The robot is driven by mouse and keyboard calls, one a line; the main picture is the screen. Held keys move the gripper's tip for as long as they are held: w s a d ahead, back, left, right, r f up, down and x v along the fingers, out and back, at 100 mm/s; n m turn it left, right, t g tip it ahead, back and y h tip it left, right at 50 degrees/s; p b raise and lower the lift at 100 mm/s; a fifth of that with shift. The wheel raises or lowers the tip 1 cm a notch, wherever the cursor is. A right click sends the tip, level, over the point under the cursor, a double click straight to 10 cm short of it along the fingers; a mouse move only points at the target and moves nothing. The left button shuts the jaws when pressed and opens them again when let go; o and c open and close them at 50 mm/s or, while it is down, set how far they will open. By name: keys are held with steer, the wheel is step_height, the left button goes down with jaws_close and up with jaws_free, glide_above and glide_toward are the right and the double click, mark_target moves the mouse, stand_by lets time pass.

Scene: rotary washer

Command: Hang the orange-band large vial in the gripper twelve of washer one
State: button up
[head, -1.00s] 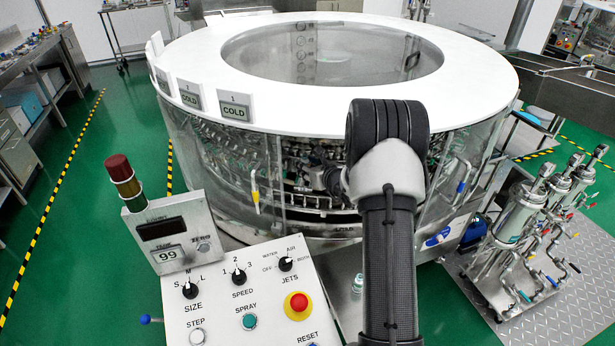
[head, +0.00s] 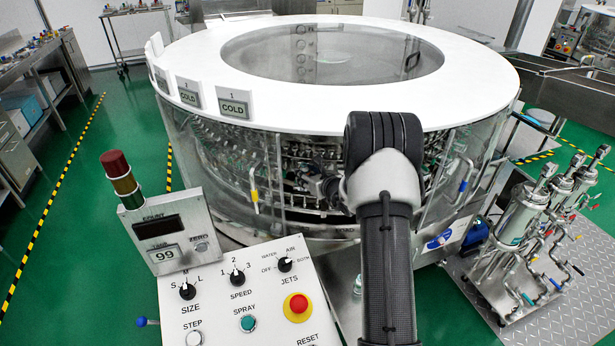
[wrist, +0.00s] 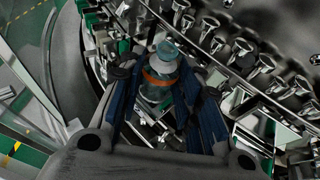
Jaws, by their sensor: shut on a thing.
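In the wrist view, my gripper (wrist: 160,88) is shut on a clear glass vial (wrist: 157,92) with an orange band around it. The vial lies between the two dark blue fingers, with its narrower end pointing away from my palm. Washer one (head: 340,118) is the large round machine with a white ring top and clear side walls in the head view. Its metal grippers and fittings (wrist: 262,64) fill the wrist view beyond and to the right of the vial. I cannot tell which one is gripper twelve.
The control panel (head: 245,290) with knobs and a red stop button stands in front of the washer, left of my arm. A signal tower (head: 122,180) rises beside it. Steel cylinders (head: 535,215) stand on a metal plate at right. The washer's curved clear wall (wrist: 70,70) is close at left in the wrist view.

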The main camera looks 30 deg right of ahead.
steer(key=o, duration=0.6)
steer(key=shift+s+f, duration=0.15)
steer(key=shift+f, duration=0.25)
steer(key=o, duration=0.4)
steer(key=shift+f, duration=0.25)
steer(key=shift+s, duration=0.1)
steer(key=shift+r, duration=0.1)
steer(key=shift+r+p, duration=0.25)
steer(key=shift+p, duration=0.2)
steer(key=r+p+v, duration=0.1)
steer(key=p+v, duration=0.1)
steer(key=v, duration=1)
steer(key=shift+w+p, duration=0.25)
steer(key=shift+p, duration=0.1)
